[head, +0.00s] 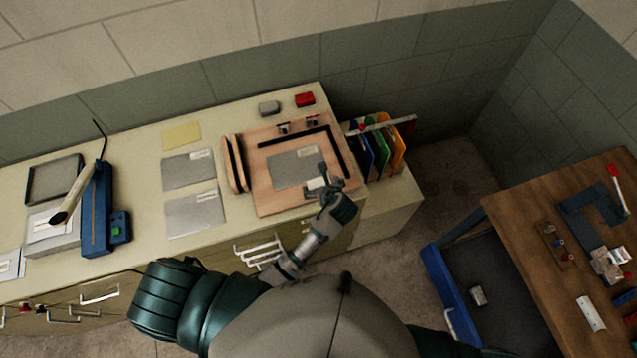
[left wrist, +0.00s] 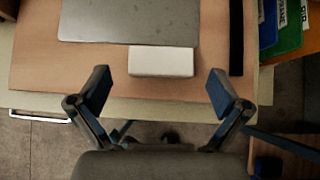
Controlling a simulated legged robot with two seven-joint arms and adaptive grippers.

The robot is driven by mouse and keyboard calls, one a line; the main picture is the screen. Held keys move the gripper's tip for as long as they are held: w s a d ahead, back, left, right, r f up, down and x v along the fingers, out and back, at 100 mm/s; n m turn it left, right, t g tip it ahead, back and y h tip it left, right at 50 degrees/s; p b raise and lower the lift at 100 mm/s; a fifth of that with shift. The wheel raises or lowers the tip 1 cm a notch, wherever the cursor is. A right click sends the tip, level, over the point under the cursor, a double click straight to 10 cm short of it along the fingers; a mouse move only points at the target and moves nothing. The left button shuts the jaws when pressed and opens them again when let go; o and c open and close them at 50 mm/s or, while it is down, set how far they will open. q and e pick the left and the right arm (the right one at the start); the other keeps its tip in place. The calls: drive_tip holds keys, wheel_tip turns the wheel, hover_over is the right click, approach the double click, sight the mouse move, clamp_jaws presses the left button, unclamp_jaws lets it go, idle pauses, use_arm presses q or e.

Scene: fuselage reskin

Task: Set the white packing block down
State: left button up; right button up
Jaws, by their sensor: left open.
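The white packing block (left wrist: 162,62) lies on the wooden board (left wrist: 40,62), against the near edge of a grey metal sheet (left wrist: 130,20). In the head view the block (head: 316,184) shows small beside my gripper, on the same board (head: 270,202). My left gripper (left wrist: 160,92) is open, with one finger to each side of the block and a little nearer than it. Nothing is between the fingers that I can see as held. In the head view the left gripper (head: 330,178) is over the board's near right part. My right gripper is not in view.
Coloured folders (head: 378,148) stand in a rack right of the board. Grey sheets (head: 195,212) and a blue tool (head: 97,208) lie on the counter to the left. A grey block (head: 269,108) and a red block (head: 305,99) sit behind. A brown table (head: 540,215) stands at right.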

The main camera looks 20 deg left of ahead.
sight(319, 183)
use_arm(q)
drive_tip(key=x, duration=0.2)
drive_tip(key=shift+w+a+f, duration=0.15)
drive_tip(key=shift+f, duration=0.15)
drive_tip(key=shift+w+f, duration=0.3)
drive_tip(key=shift+f, duration=0.05)
drive_tip(key=shift+c, duration=0.3)
drive_tip(key=shift+d, duration=0.2)
drive_tip(key=c, duration=0.8)
drive_tip(key=shift+a, duration=0.2)
drive_tip(key=shift+c, duration=1.2)
